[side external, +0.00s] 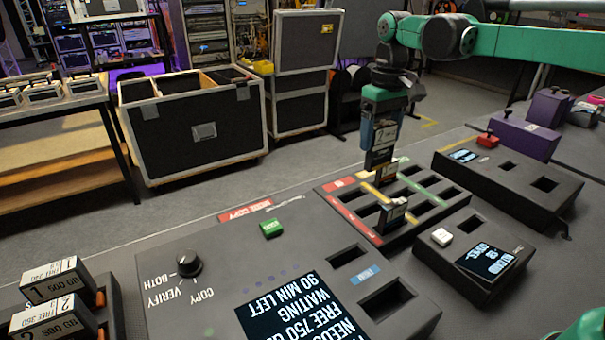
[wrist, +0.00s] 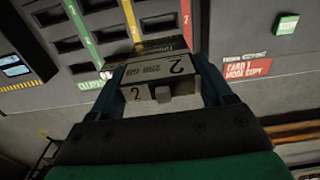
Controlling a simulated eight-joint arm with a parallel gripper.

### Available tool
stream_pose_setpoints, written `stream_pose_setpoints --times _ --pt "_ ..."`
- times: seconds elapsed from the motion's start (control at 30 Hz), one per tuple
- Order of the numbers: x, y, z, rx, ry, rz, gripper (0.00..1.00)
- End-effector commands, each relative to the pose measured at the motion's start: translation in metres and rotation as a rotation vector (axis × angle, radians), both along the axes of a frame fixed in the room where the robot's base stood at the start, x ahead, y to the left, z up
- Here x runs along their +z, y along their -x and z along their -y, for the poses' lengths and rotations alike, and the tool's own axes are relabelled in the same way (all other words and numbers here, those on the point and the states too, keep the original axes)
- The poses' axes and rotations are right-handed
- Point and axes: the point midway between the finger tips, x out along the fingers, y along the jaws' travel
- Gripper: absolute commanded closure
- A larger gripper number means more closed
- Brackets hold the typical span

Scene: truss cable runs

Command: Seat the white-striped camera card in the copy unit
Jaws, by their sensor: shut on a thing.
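My gripper (side external: 382,128) points down above the card tray (side external: 330,203) and is shut on a dark card (side external: 379,160). In the wrist view this card (wrist: 158,70) sits between the blue fingers (wrist: 162,92), its pale label reading 2 and a GB figure. I cannot make out a white stripe on it. Another card (side external: 391,214) stands in a tray slot just below. The copy unit (side external: 215,290) is the big dark console at front, with a knob (side external: 189,263), a screen (side external: 300,310) and two slots that look empty, a rear one (side external: 347,254) and a front one (side external: 387,298).
A small unit with a white button (side external: 441,237) and screen stands right of the tray. Large labelled drives (side external: 52,312) stand at left. A green button (side external: 271,228) sits at the copy unit's back edge.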

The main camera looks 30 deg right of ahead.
Motion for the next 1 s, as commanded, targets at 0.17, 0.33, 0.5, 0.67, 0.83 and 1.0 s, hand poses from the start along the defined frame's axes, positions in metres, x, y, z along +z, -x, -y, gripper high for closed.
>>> stream_pose_setpoints --times 0.17,0.33,0.5,0.67,0.83,1.0 --pt "0.039 0.0 0.0 0.0 0.0 0.0 0.8" --pt "0.06 0.0 0.0 0.0 0.0 0.0 0.8" --pt "0.065 0.003 -0.013 0.005 0.0 0.0 0.8" --pt "0.047 0.021 -0.06 0.011 0.0 0.0 0.8" --pt "0.019 0.055 -0.106 0.009 0.0 0.001 0.8" --pt "0.0 0.08 -0.127 0.004 0.0 0.001 0.8"
